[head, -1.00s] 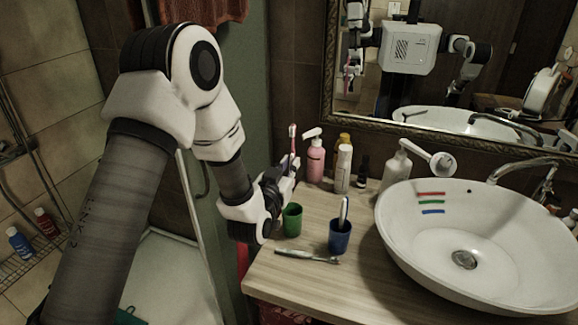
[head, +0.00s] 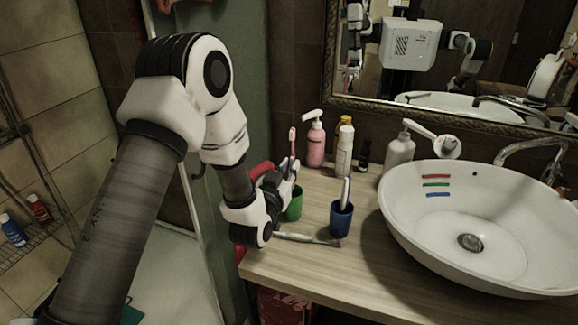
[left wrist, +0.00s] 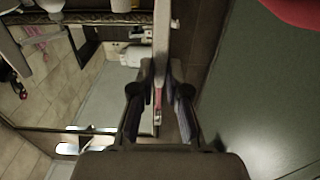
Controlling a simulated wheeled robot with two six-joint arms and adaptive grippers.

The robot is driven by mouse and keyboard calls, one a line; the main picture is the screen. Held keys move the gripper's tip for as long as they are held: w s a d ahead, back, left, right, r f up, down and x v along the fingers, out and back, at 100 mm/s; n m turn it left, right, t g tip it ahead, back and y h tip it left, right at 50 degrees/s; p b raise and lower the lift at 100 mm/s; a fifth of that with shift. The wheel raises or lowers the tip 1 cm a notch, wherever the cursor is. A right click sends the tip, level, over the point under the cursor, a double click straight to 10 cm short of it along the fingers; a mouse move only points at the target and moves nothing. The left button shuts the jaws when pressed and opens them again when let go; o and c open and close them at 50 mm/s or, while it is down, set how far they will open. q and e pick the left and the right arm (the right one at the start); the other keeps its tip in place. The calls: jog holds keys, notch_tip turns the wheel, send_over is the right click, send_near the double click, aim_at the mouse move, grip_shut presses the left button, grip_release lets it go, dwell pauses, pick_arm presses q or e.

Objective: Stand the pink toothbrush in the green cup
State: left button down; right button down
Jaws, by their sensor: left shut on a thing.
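My left gripper (head: 287,172) is shut on the pink toothbrush (head: 292,142), which stands roughly upright, pink-and-white bristle head up. The left wrist view shows the toothbrush (left wrist: 158,98) between the two fingers (left wrist: 158,92). The green cup (head: 293,207) stands on the counter just below the gripper in the head view. The gripper and wrist cover its upper left part. The toothbrush's lower end is hidden, so I cannot tell whether it is inside the cup. My right gripper is not directly in view.
A blue cup (head: 341,221) holding another toothbrush stands to the right on the wooden counter (head: 300,265). A pink pump bottle (head: 316,145) and other bottles stand behind. The white basin (head: 400,215) fills the right side.

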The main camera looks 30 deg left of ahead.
pick_arm(q)
notch_tip(320, 180, down, 6)
jog(key=b, duration=0.4)
jog(key=shift+w+r, duration=0.1)
jog(key=shift+r, duration=0.15)
jog(key=c, duration=1.1)
grip_release()
jog(key=s, duration=0.5)
jog(key=s+d, duration=0.1)
jog(key=s, duration=0.1)
jog(key=shift+s, duration=0.25)
